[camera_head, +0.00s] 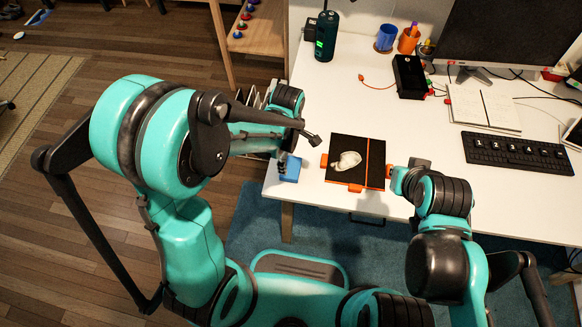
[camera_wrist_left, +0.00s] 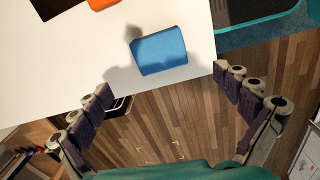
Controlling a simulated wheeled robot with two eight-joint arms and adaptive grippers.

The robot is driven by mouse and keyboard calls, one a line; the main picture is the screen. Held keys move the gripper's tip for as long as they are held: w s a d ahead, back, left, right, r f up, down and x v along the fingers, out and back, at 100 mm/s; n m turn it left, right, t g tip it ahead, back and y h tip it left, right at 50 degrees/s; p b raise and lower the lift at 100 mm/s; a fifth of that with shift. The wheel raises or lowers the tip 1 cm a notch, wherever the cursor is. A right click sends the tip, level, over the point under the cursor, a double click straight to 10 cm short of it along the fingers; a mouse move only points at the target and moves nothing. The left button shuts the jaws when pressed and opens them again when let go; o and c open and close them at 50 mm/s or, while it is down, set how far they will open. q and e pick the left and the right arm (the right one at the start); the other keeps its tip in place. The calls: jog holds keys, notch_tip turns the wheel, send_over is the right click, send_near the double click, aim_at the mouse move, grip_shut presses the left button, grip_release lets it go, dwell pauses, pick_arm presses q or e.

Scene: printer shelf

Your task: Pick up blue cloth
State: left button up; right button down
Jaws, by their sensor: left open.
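The blue cloth (camera_head: 289,168) is a small folded rectangle at the near left corner of the white table. In the left wrist view the cloth (camera_wrist_left: 160,52) lies flat near the table edge, ahead of the fingertips and between their lines. My left gripper (camera_head: 286,157) is above the cloth, and my arm partly hides it in the head view. In the left wrist view the gripper (camera_wrist_left: 162,82) is spread wide and empty, apart from the cloth. My right arm's end (camera_head: 402,181) is by the right side of a black board; its fingers cannot be made out.
The black board (camera_head: 345,145) with orange tabs and a pale object (camera_head: 346,161) lies right of the cloth. A dark green bottle (camera_head: 326,36), blue cup (camera_head: 386,37), black box (camera_head: 409,76) and keyboard (camera_head: 519,154) stand farther away.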

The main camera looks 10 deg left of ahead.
aim_at(291, 167)
pick_arm(q)
jog(key=shift+f+n, duration=0.4)
jog(key=shift+f, duration=0.2)
jog(key=shift+d+f, duration=0.1)
jog(key=shift+f, duration=0.25)
notch_tip(291, 167, down, 2)
jog(key=shift+d+f+b, duration=0.1)
jog(key=shift+d+b, duration=0.05)
jog(key=shift+b, duration=0.3)
jog(key=shift+f+b, duration=0.4)
jog(key=shift+f, duration=0.3)
jog(key=f+b, duration=0.2)
jog(key=f, duration=0.2)
jog(key=shift+w, duration=0.2)
jog(key=c, duration=1)
